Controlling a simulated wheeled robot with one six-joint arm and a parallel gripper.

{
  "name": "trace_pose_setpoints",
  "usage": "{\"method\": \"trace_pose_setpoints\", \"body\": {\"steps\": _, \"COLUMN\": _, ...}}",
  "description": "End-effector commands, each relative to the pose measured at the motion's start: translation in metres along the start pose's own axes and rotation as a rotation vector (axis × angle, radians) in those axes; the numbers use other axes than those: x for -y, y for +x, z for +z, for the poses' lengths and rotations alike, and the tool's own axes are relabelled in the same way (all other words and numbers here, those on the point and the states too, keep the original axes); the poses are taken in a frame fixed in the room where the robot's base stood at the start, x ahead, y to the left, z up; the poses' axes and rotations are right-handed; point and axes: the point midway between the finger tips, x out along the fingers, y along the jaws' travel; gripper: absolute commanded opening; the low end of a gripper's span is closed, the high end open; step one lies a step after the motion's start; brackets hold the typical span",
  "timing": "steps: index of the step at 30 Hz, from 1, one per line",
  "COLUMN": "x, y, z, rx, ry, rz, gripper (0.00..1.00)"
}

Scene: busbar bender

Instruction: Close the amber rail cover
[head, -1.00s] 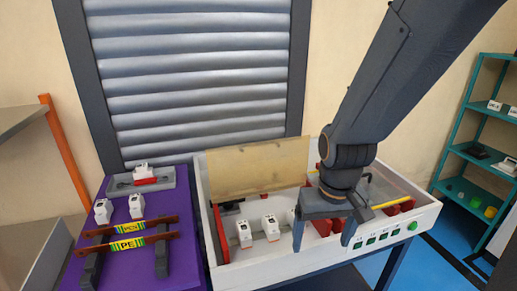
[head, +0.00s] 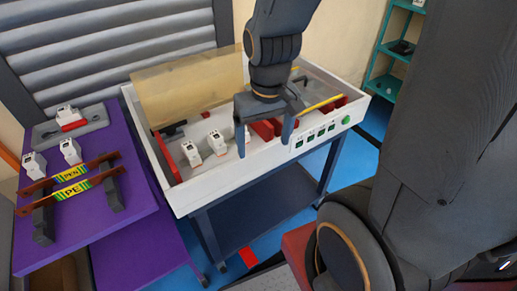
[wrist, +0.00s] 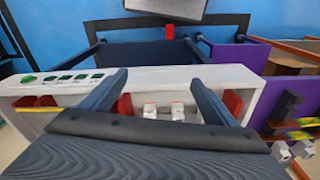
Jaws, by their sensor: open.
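The amber rail cover (head: 190,88) is a see-through tan panel, raised and leaning along the back of the white box (head: 192,200). My gripper (head: 264,147) is open and empty, pointing down over the box's front side, right of and nearer than the cover. The cover and gripper look apart. White modules (head: 217,142) with dark markings sit inside the box, left of the gripper. In the wrist view the open fingers (wrist: 159,82) frame the box's front wall (wrist: 150,78), with white modules (wrist: 150,110) beyond the palm edge. I cannot make out the amber cover there.
A clear panel with a yellow bar (head: 322,103) covers the box's right part. Green buttons (head: 346,120) line the front wall. A purple table (head: 135,205) at left carries red bars on dark supports. A teal shelf (head: 385,88) stands behind right.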

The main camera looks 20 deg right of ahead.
Motion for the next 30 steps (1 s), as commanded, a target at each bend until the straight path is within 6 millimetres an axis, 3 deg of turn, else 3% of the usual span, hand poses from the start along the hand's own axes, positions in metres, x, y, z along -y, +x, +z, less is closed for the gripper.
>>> {"method": "trace_pose_setpoints", "body": {"steps": 1, "x": 0.0, "y": 0.0, "z": 0.0, "rx": 0.0, "ry": 0.0, "rz": 0.0, "gripper": 0.72}}
{"method": "trace_pose_setpoints", "body": {"steps": 5, "x": 0.0, "y": 0.0, "z": 0.0, "rx": 0.0, "ry": 0.0, "rz": 0.0, "gripper": 0.51}}
{"method": "trace_pose_setpoints", "body": {"steps": 8, "x": 0.002, "y": -0.004, "z": -0.013, "rx": -0.014, "ry": -0.007, "rz": -0.001, "gripper": 0.34}}
{"method": "trace_pose_setpoints", "body": {"steps": 11, "x": 0.007, "y": -0.015, "z": -0.052, "rx": -0.053, "ry": -0.026, "rz": -0.004, "gripper": 0.17}}
{"method": "trace_pose_setpoints", "body": {"steps": 14, "x": 0.021, "y": -0.038, "z": -0.116, "rx": -0.119, "ry": -0.058, "rz": -0.01, "gripper": 0.0}}
{"method": "trace_pose_setpoints", "body": {"steps": 18, "x": 0.052, "y": -0.081, "z": -0.212, "rx": -0.224, "ry": -0.111, "rz": -0.025, "gripper": 0.0}}
{"method": "trace_pose_setpoints", "body": {"steps": 21, "x": 0.074, "y": -0.113, "z": -0.267, "rx": -0.29, "ry": -0.144, "rz": -0.035, "gripper": 0.0}}
{"method": "trace_pose_setpoints", "body": {"steps": 25, "x": 0.098, "y": -0.145, "z": -0.315, "rx": -0.353, "ry": -0.174, "rz": -0.047, "gripper": 0.0}}
{"method": "trace_pose_setpoints", "body": {"steps": 30, "x": 0.115, "y": -0.169, "z": -0.345, "rx": -0.397, "ry": -0.195, "rz": -0.056, "gripper": 0.0}}
